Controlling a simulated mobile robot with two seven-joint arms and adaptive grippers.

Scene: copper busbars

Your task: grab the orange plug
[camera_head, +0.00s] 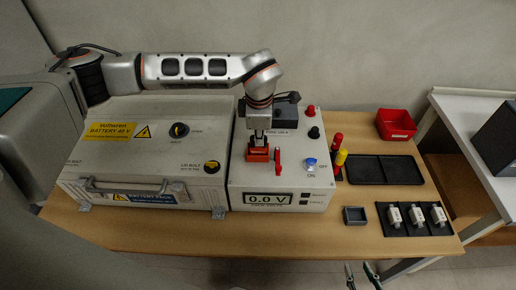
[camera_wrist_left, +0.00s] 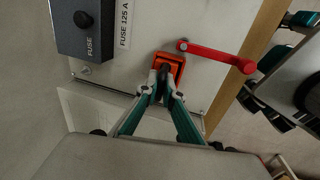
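The orange plug (camera_head: 257,155) sits on the light grey panel of the test box, left of a red lever (camera_head: 278,160). In the left wrist view the plug (camera_wrist_left: 181,66) is an orange square block with a dark middle part. My left gripper (camera_head: 259,138) is directly above it, pointing down. In the left wrist view its fingertips (camera_wrist_left: 164,92) close in on both sides of the dark middle part, which they partly hide. My right gripper (camera_head: 360,274) shows only its fingertips at the bottom edge, apart and empty, away from the plug.
The red lever (camera_wrist_left: 215,55) lies close beside the plug. A dark fuse box (camera_wrist_left: 88,28) is on the panel. The battery box (camera_head: 140,160) stands left. Right are red and yellow probes (camera_head: 341,157), a black tray (camera_head: 385,170), a red bin (camera_head: 396,124) and white fuses (camera_head: 416,215).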

